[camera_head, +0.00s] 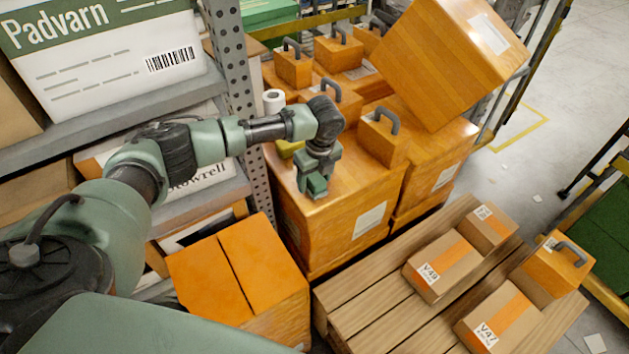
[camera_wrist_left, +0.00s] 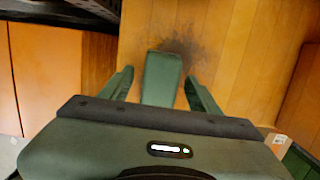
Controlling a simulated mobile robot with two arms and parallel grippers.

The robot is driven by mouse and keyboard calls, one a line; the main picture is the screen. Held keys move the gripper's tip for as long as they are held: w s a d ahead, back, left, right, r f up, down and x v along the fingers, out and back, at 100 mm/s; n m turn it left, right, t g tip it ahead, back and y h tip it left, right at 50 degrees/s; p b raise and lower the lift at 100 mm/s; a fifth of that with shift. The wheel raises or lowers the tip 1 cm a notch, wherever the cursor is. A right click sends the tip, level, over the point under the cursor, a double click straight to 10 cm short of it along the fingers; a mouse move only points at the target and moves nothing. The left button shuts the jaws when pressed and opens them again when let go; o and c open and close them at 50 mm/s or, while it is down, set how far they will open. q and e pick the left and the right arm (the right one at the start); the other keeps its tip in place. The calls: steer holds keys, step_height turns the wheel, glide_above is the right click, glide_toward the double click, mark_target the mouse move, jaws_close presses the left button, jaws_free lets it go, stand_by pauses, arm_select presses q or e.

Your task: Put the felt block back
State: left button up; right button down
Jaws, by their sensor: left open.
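My left gripper (camera_head: 313,188) is over the top of a large orange box (camera_head: 350,195), pointing down. In the left wrist view its two green fingers (camera_wrist_left: 161,88) stand apart, so it is open. A green block-like piece (camera_wrist_left: 162,78) lies between the fingers, its far end by a dark smudge (camera_wrist_left: 190,48) on the orange surface. I cannot tell whether this piece is the felt block or part of the gripper. A yellow-green thing (camera_head: 288,148) shows partly behind the gripper on the box top; most of it is hidden. My right gripper is not in view.
A white roll (camera_head: 273,101) and several orange blocks with grey handles, one close by (camera_head: 382,136), stand on the boxes. A large tilted box (camera_head: 450,60) leans at the back. A pallet (camera_head: 365,290) with small parcels is at front right. Grey racking (camera_head: 235,60) stands left.

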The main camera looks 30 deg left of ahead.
mark_target(318, 180)
arm_select(q)
steer(key=r, duration=0.3)
steer(key=d+r+b, duration=0.1)
steer(key=r, duration=0.7)
steer(key=shift+s+d, duration=0.2)
steer(key=shift+s, duration=0.2)
